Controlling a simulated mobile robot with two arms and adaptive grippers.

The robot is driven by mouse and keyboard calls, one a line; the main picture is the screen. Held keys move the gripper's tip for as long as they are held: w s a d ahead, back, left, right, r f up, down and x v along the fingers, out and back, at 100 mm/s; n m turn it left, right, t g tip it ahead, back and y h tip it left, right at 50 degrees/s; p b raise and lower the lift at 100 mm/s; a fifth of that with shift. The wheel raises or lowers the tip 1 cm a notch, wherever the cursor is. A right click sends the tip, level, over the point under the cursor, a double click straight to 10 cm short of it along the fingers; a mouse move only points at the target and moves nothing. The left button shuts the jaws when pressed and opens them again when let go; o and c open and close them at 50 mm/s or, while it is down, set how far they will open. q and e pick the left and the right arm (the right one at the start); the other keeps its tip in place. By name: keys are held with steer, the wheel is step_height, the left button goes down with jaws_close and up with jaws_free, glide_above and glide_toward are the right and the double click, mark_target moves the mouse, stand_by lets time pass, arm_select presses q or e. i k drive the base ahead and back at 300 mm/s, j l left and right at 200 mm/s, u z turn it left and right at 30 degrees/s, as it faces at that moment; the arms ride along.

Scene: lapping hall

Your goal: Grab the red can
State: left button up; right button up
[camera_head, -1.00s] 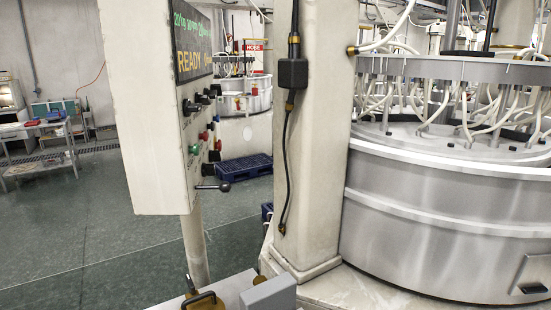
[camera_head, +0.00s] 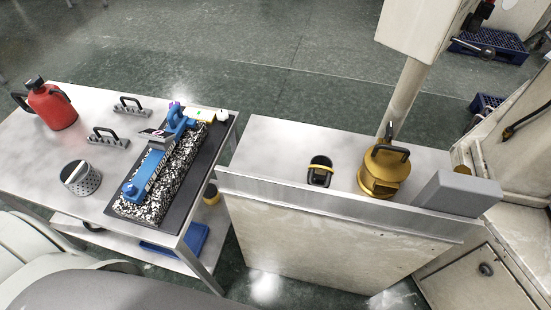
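The red can (camera_head: 53,108) stands at the far left of the metal table (camera_head: 90,205), near its back edge. It is red with a black cap and a dark handle. Nothing touches it. Neither of my grippers shows in the head view.
On the table, black-handled metal pieces (camera_head: 108,138), a perforated cylinder (camera_head: 80,178) and a blue tool on a speckled block (camera_head: 170,175) sit right of the can. A cabinet (camera_head: 310,235) to the right bears a brass pot (camera_head: 383,175) and grey block (camera_head: 457,192).

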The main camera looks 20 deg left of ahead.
mark_target(53, 106)
steer(key=u, duration=2.15)
